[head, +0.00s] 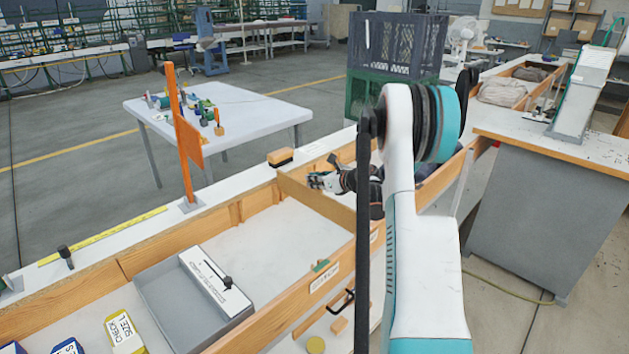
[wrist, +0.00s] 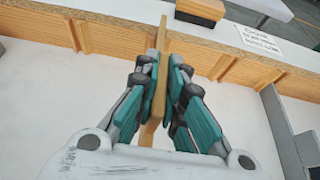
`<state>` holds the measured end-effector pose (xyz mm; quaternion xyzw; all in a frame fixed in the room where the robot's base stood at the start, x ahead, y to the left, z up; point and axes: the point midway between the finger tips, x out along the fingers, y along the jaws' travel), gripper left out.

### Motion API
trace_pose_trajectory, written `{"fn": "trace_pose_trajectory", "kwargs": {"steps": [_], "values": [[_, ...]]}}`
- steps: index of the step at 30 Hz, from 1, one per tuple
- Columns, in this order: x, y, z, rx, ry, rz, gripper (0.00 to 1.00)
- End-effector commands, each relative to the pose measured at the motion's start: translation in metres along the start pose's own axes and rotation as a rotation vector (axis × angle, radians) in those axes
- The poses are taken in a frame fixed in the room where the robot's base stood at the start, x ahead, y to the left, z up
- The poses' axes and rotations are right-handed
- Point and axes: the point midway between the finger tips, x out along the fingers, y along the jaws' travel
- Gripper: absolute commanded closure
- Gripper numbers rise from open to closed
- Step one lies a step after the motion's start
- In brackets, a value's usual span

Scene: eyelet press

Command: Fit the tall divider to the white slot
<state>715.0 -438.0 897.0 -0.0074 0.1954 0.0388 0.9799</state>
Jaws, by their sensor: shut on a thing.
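My gripper (head: 322,181) is shut on a thin, light wooden divider (wrist: 157,95). In the wrist view the divider stands on edge between the teal finger pads, its far end at the wooden back wall (wrist: 110,38). In the head view the divider (head: 318,205) spans the long wooden trough crosswise, below my gripper. Whether its lower edge touches the floor cannot be told. Pairs of wooden cleats show on the back wall, one pair left of the divider (wrist: 77,36) and one to its right (wrist: 222,67). I cannot make out a white marking on any slot.
A grey tray (head: 160,296) stands in the trough at left, near yellow and blue labelled boxes. An orange post (head: 183,135) rises from the back ledge. A brown block (head: 280,157) lies on that ledge. Dark crates (head: 397,45) stand behind. The trough's middle floor is clear.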

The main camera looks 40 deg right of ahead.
Motion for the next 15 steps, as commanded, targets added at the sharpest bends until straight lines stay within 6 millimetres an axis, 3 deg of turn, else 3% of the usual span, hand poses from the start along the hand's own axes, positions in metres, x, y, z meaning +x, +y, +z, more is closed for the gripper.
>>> {"fn": "trace_pose_trajectory", "kwargs": {"steps": [15], "values": [[0.0036, -0.0002, -0.0083, 0.000, 0.000, 0.000, 1.00]]}}
